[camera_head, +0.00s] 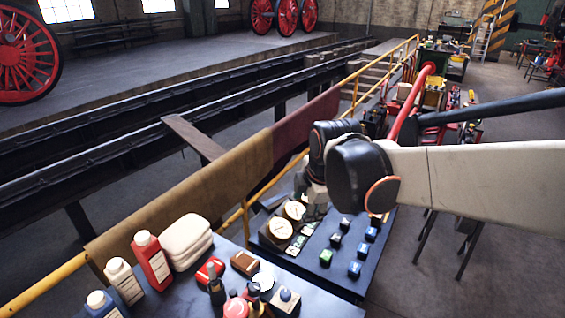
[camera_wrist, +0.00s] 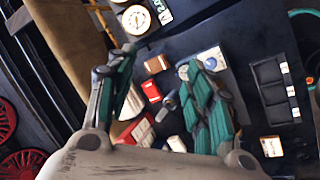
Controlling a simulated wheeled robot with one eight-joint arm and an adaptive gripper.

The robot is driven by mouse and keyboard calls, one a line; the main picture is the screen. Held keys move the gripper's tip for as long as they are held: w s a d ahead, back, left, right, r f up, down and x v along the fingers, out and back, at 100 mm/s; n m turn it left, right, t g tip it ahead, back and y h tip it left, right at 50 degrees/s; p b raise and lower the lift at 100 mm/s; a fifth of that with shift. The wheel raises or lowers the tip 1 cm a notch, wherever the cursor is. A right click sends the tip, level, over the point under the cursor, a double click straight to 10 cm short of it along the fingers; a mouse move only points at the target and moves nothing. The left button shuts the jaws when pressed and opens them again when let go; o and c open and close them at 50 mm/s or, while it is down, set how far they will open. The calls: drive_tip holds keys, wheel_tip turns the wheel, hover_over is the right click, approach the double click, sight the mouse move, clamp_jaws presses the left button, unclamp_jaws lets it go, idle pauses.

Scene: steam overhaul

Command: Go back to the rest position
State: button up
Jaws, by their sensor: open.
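My gripper (camera_wrist: 161,62) is open in the wrist view. Its two green-padded fingers are spread, with nothing held between them. Beyond the fingers lie a small brown block (camera_wrist: 156,64) and a red box (camera_wrist: 151,91) on the dark bench top. In the head view my pale arm reaches in from the right, and its black joint covers much of the gripper. The gripper end hangs over the bench near two round white gauges (camera_head: 280,228); its fingers cannot be made out clearly there.
Several small blue, green and black blocks (camera_head: 354,270) stand on the dark panel. Bottles (camera_head: 151,258) and folded white cloths (camera_head: 186,240) crowd the bench's left end. A yellow railing (camera_head: 262,188) with a brown cover runs behind. A compartment tray (camera_wrist: 268,88) shows in the wrist view.

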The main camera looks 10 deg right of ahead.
drive_tip(key=shift+w+a+n, duration=0.3)
drive_tip(key=shift+w+n, duration=0.2)
drive_tip(key=shift+w, duration=0.05)
drive_tip(key=shift+s, duration=0.1)
drive_tip(key=s+d+f+m+t+b, duration=0.1)
drive_tip(key=s+d+f+m+b, duration=0.2)
drive_tip(key=s+m, duration=0.6)
drive_tip(key=s+d+f+m+t+b, duration=0.1)
drive_tip(key=s+d+f+m+b, duration=0.3)
drive_tip(key=s+f+m+b, duration=0.4)
drive_tip(key=s+m+b, duration=0.1)
drive_tip(key=m, duration=0.2)
drive_tip(key=shift+s+d+h, duration=0.2)
drive_tip(key=shift+s+h, duration=0.1)
drive_tip(key=shift+s, duration=0.05)
